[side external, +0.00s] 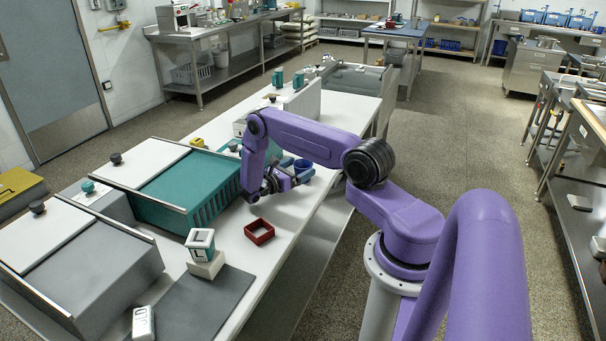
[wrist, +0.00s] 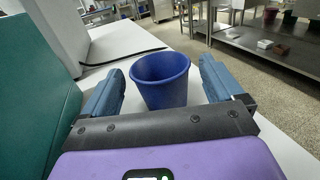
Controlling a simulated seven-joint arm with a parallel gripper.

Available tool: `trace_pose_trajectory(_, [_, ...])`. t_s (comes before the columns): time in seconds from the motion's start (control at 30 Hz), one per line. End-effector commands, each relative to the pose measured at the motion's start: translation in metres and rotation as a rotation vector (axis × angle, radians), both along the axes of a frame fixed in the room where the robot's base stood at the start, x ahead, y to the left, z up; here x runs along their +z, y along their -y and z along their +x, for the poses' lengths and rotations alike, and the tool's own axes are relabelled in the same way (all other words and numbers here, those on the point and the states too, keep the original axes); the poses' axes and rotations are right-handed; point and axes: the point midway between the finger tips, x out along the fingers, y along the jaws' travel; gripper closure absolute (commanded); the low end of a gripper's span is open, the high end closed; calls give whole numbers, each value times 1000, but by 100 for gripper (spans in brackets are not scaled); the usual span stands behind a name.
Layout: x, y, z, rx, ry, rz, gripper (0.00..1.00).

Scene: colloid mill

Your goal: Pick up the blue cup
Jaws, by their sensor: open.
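The blue cup (wrist: 163,88) stands upright on the white table, centred in the wrist view, with its open rim facing up. In the side view the cup (side external: 303,167) shows only partly behind my arm and gripper. My gripper (wrist: 163,92) is open, with one blue-grey finger on each side of the cup in the picture. Gaps show between the cup and both fingers. In the side view my gripper (side external: 282,181) is low over the table beside the cup. I cannot tell exactly how far the cup sits between the fingers.
A teal bin (side external: 190,186) stands just left of my gripper; its teal wall (wrist: 35,95) fills the left of the wrist view. A red square tray (side external: 259,232) lies nearer on the table. The long white table (side external: 300,212) has its edge close on the right.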

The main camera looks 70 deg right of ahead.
Motion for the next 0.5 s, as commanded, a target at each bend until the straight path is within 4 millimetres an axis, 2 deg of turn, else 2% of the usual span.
trace_pose_trajectory(0.23, [4, 32, -13, -3, 0, 1, 6])
trace_pose_trajectory(0.5, [4, 40, -16, 0, 0, 1, 6])
